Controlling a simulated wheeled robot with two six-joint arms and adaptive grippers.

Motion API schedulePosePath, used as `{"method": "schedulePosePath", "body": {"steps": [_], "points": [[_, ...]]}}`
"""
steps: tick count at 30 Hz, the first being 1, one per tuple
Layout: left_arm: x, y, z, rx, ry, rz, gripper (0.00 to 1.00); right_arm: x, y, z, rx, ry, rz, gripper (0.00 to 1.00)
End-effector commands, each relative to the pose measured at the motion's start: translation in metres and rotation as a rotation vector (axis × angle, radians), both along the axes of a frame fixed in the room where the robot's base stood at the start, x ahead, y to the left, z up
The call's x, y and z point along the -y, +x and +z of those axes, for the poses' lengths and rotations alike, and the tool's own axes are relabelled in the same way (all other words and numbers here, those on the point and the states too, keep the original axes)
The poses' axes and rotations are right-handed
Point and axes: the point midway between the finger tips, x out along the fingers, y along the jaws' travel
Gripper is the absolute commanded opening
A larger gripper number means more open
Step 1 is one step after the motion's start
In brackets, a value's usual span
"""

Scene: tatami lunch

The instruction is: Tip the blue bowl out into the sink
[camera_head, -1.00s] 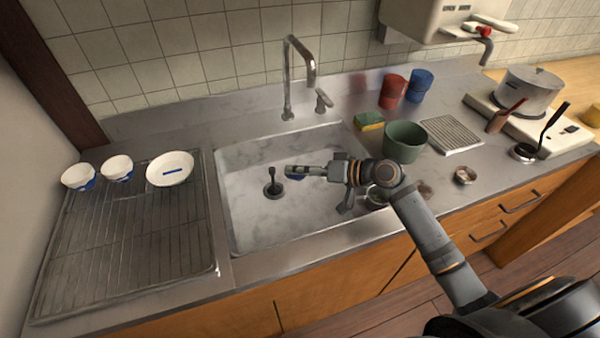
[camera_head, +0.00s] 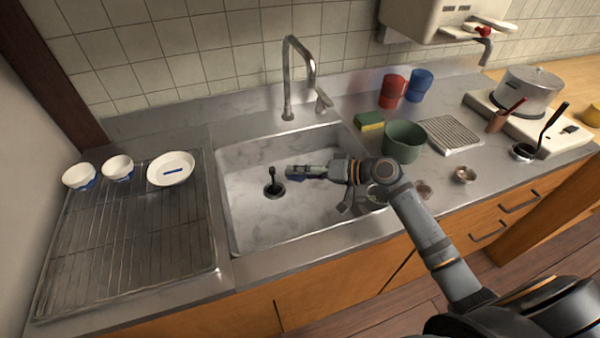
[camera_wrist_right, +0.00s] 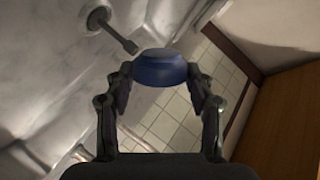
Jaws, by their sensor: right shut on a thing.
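My right gripper (camera_head: 292,173) reaches in from the right and is over the sink (camera_head: 250,220), near the drain. It is shut on the blue bowl (camera_wrist_right: 160,66), which shows between its fingertips (camera_wrist_right: 160,82) in the wrist view. The dark drain (camera_head: 274,190) with an upright stick lies just left of the gripper. My left gripper is out of view.
The faucet (camera_head: 289,80) stands behind the sink. A green tub (camera_head: 404,142), a sponge (camera_head: 369,121), a red cup (camera_head: 391,92) and a blue cup (camera_head: 419,86) stand to the right. A drying rack (camera_head: 130,250) with several white bowls is on the left.

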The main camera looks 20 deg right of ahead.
Motion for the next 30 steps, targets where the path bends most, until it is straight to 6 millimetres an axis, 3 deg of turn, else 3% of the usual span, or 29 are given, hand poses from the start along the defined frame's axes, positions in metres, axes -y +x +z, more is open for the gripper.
{"method": "schedulePosePath", "body": {"steps": [30], "points": [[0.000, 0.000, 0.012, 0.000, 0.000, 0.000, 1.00, 0.002, 0.004, 0.003, -0.114, 0.075, 0.001, 0.23]]}}
